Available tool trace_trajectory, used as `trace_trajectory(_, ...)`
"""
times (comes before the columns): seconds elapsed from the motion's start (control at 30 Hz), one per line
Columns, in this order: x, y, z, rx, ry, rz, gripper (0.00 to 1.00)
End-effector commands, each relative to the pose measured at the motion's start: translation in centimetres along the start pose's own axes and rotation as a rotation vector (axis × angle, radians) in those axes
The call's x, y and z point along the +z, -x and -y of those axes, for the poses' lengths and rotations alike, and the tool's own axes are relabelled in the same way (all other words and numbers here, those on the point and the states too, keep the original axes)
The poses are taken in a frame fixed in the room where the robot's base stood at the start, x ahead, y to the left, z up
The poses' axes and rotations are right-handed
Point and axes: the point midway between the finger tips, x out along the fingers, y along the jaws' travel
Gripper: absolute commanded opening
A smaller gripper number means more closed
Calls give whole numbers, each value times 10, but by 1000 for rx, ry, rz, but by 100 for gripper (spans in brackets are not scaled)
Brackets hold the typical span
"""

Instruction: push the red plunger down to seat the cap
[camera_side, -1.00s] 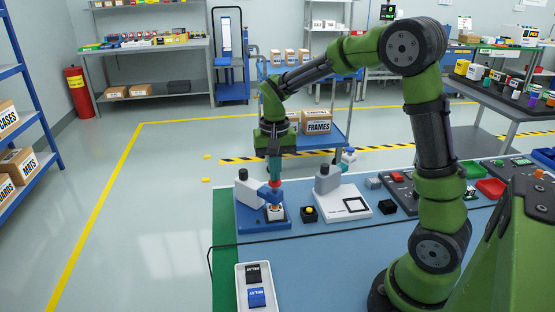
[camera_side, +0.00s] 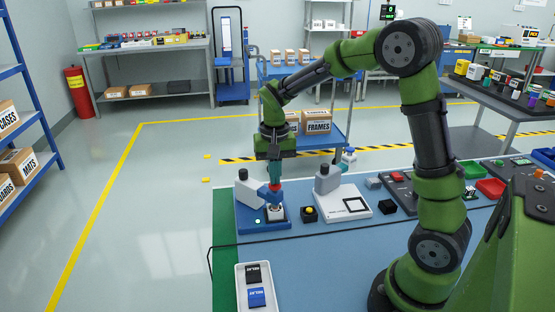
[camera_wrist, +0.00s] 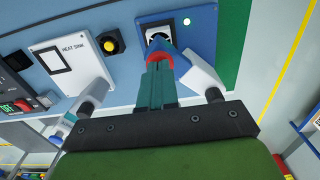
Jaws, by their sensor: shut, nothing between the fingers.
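My gripper (camera_side: 275,177) points straight down with its teal fingers shut and nothing between them. It also shows in the wrist view (camera_wrist: 157,82). Its tips are at the top of the red plunger (camera_side: 274,187), which shows in the wrist view (camera_wrist: 158,58) just beyond the fingertips. The plunger sits in the blue arm of the press, low over the pale holder (camera_side: 276,213). The press's blue base (camera_side: 248,222) carries a white column (camera_side: 246,191) with a dark knob. The cap is mostly hidden under the plunger.
A white heat sink station (camera_side: 350,205) and a black box with a yellow button (camera_side: 309,214) stand right of the press. A white tray (camera_side: 241,290) with relays lies in front. The blue mat between is clear.

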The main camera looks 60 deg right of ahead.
Motion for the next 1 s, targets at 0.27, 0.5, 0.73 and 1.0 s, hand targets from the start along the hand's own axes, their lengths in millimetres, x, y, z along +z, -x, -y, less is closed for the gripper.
trace_trajectory(0.27, 0, 6, 0, 0, 0, -1, 0)
trace_trajectory(0.5, 0, 21, 0, 0, 0, -1, 0)
trace_trajectory(0.73, 0, 35, 0, -1, 0, -1, 0)
trace_trajectory(1.0, 0, 46, 0, 0, 0, -1, 0)
